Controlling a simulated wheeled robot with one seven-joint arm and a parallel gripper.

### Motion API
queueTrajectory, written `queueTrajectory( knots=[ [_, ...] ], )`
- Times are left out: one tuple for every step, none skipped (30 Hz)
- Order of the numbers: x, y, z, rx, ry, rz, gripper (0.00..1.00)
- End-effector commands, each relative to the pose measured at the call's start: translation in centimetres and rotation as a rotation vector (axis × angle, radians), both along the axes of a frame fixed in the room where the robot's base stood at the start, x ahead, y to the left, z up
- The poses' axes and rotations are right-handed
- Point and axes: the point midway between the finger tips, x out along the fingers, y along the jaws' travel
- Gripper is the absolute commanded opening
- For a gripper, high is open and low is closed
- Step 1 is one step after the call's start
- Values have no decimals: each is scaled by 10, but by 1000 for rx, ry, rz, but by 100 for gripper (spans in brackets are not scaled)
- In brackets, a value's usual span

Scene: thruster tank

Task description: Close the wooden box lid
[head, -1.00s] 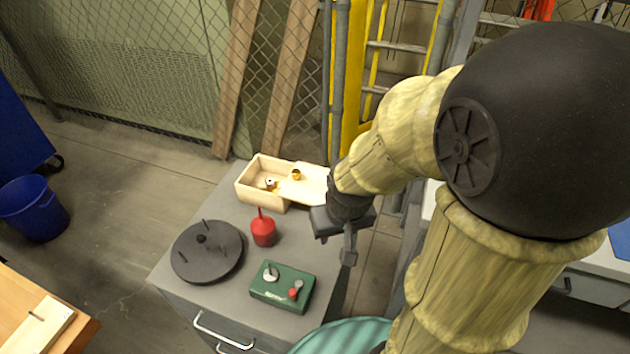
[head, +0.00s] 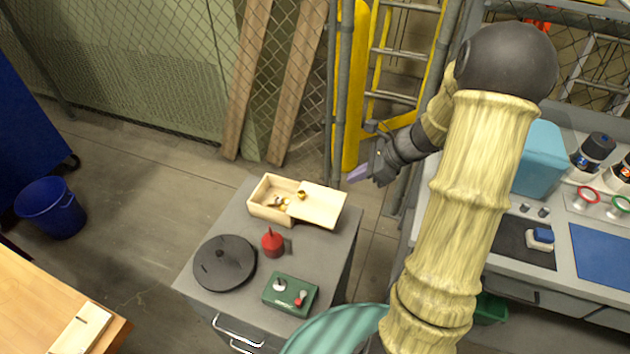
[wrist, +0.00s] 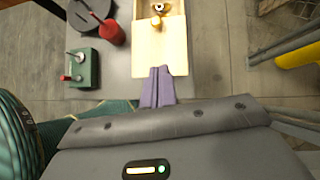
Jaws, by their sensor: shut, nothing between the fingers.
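The wooden box (head: 268,212) stands at the back of the grey cabinet. Its flat pale lid (head: 322,205) covers the right part and sticks out past the box's right end. The left part is open, with small brass-coloured things inside. A brass knob (head: 301,195) is at the lid's left end. In the wrist view the lid (wrist: 160,45) extends toward my gripper (wrist: 158,72), whose purple fingers are together and empty, close to the lid's outer edge in the picture. In the head view my gripper (head: 358,174) is right of the lid and looks apart from it.
A red oil can (head: 272,243), a dark round plate (head: 224,263) and a green control box (head: 290,294) stand in front of the box on the cabinet top (head: 225,220). A workbench (head: 575,225) is at the right.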

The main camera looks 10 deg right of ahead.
Motion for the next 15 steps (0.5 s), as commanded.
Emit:
queueTrajectory(
  knots=[
    [0, 0, -1, 2, 0, -3, 0],
    [0, 0, -1, 1, 0, -2, 0],
    [0, 0, -1, 0, -1, -1, 0],
    [0, 0, -2, 0, -1, -1, 0],
    [0, 0, -2, -2, -1, 0, 0],
    [0, 0, -2, -1, -1, 2, 0],
    [0, 0, -2, -1, -1, 2, 0],
    [0, 0, -2, -3, -1, 2, 0],
    [0, 1, -3, -2, 0, 3, 0],
    [0, 2, -4, -2, -1, 4, 0],
    [1, 4, -5, -1, -1, 4, 0],
    [2, 6, -7, -1, 0, 6, 0],
    [2, 7, -10, -1, 0, 6, 0],
    [3, 9, -12, -3, -1, 7, 0],
    [4, 12, -16, -2, 0, 7, 0]
  ],
)
